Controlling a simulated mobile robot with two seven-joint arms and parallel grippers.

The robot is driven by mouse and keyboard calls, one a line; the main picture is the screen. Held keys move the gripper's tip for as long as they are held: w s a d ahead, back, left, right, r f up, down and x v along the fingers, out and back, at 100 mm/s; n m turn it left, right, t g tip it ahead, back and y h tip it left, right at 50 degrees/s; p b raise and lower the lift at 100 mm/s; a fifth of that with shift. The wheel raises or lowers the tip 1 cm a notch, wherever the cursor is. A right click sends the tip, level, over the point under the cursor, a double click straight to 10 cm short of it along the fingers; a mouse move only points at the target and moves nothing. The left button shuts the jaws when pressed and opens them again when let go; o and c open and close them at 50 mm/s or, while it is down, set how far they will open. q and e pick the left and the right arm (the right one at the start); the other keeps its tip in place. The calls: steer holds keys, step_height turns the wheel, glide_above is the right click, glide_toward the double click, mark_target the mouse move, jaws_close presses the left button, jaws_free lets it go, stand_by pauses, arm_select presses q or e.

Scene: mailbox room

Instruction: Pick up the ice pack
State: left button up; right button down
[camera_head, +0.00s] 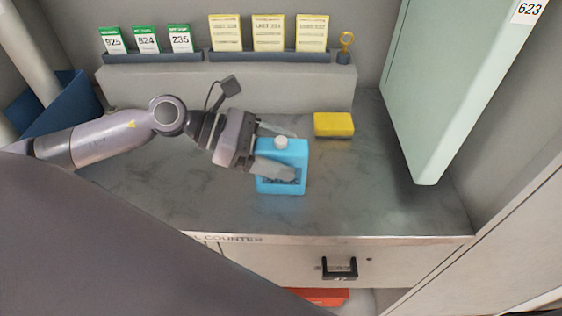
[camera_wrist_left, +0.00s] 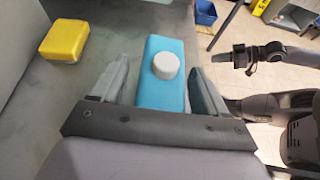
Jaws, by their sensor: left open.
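In the left wrist view the ice pack (camera_wrist_left: 165,85) lies between the two spread fingers of the left gripper (camera_wrist_left: 160,85), with the white cap facing the camera. Whether either finger touches it I cannot tell.
A yellow sponge-like block (camera_head: 334,125) lies on the counter (camera_head: 380,190) to the right of the ice pack. Behind is a ledge with green and yellow cards (camera_head: 268,33) and a small gold key-shaped item (camera_head: 346,45). A pale green door (camera_head: 445,80) stands at the right.

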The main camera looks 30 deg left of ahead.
arm_select(q)
steer(key=shift+w+d, duration=0.1)
steer(key=shift+d, duration=0.05)
steer(key=c, duration=1.3)
steer(key=shift+r, duration=0.15)
